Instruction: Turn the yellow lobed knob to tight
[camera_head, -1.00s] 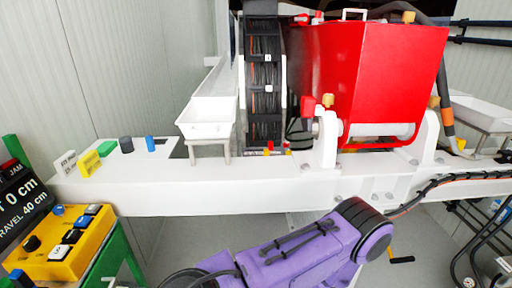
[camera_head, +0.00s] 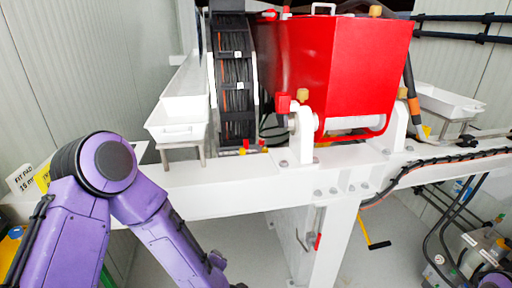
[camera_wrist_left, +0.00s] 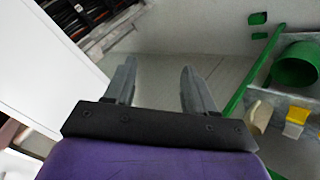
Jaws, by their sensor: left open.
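No lobed shape is clear enough to name the yellow lobed knob for certain. Small orange-yellow knobs show in the head view: one (camera_head: 303,95) at the near left of the red housing (camera_head: 345,70), one (camera_head: 402,93) at its right, and one (camera_head: 375,10) on top. My left arm is bent at the lower left of the head view, and its gripper does not show clearly there. In the left wrist view my left gripper (camera_wrist_left: 158,68) has its two fingers apart with nothing between them, over grey floor.
A white beam (camera_head: 235,193) crosses in front of the red housing. A white tray (camera_head: 176,132) stands left of the black cable track (camera_head: 236,85). A yellow-handled tool (camera_head: 378,244) shows below the beam. The left wrist view has a green bucket (camera_wrist_left: 297,65) at right.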

